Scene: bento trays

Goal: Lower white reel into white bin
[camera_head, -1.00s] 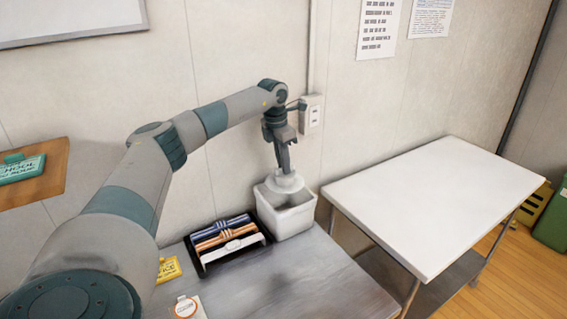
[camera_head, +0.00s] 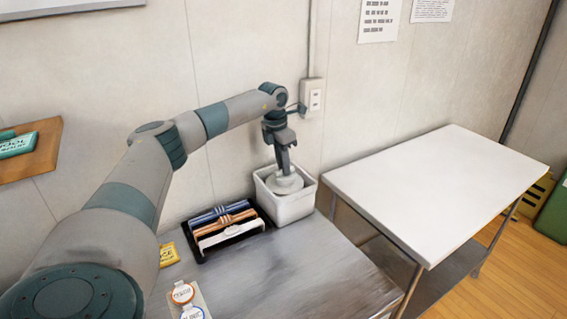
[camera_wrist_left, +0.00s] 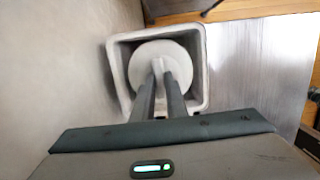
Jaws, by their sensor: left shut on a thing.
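The white reel (camera_head: 287,184) is inside the mouth of the white bin (camera_head: 288,210), partly below its rim. The bin stands at the back right corner of the grey table. My left gripper (camera_head: 283,168) points down from above and is shut on the reel's upper part. The left gripper's fingers (camera_wrist_left: 158,75) meet at the reel's middle. Whether the reel touches the bin's floor is hidden. My right gripper is not in view.
A black tray (camera_head: 203,256) with blue, orange and white banded items sits left of the bin. A yellow card (camera_head: 168,254) and a card with round labels (camera_head: 186,300) lie nearer. A white table (camera_head: 440,190) stands to the right. The wall with an outlet (camera_head: 313,97) is close behind.

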